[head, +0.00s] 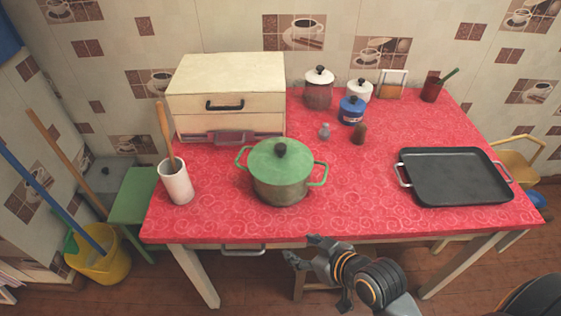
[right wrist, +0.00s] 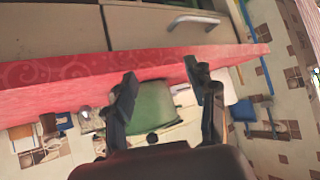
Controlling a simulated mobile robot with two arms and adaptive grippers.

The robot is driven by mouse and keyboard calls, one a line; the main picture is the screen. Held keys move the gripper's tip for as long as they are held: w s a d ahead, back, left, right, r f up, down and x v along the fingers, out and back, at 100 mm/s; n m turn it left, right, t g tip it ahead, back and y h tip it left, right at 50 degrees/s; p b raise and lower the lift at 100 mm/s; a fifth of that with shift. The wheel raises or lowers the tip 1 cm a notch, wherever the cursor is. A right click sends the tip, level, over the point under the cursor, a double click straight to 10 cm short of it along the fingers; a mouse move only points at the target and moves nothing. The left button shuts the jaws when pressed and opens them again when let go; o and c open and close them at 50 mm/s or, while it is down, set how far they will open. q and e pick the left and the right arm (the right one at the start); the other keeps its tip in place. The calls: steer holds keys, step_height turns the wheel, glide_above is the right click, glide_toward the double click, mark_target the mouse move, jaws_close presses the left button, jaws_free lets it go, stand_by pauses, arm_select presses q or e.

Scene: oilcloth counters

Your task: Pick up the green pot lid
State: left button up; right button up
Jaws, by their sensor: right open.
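The green pot lid (head: 281,157) with a dark round knob (head: 281,149) sits on a green pot (head: 281,188) with two side handles. The pot stands near the front edge of the red-covered table (head: 340,205). My right gripper (head: 302,250) is open and empty, in front of the table edge, below and slightly right of the pot. My left gripper is not in view.
A white utensil crock (head: 176,183) stands left of the pot, and a cream bread box (head: 226,95) behind it. A black tray (head: 455,176) lies at right. Small jars, a blue canister (head: 351,110) and shakers stand behind. Red cloth is clear between pot and tray.

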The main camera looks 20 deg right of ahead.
steer(key=w+r+t+y, duration=0.1)
steer(key=w+r+t, duration=0.2)
steer(key=w+r, duration=0.15)
steer(key=m+t, duration=0.1)
steer(key=t, duration=0.4)
glide_toward(284, 151)
steer(key=shift+h, duration=0.4)
steer(key=x, duration=0.3)
steer(key=a+p+x, duration=0.1)
steer(key=x, duration=0.2)
steer(key=shift+d+p+x, duration=0.1)
steer(key=shift+p+x, duration=0.15)
steer(key=shift+x, duration=1.1)
steer(key=shift+d+p+x, duration=0.15)
steer(key=shift+p+x, duration=0.05)
steer(key=shift+x, duration=1.15)
steer(key=shift+r, duration=0.1)
steer(key=shift+c, duration=0.4)
jaws_close()
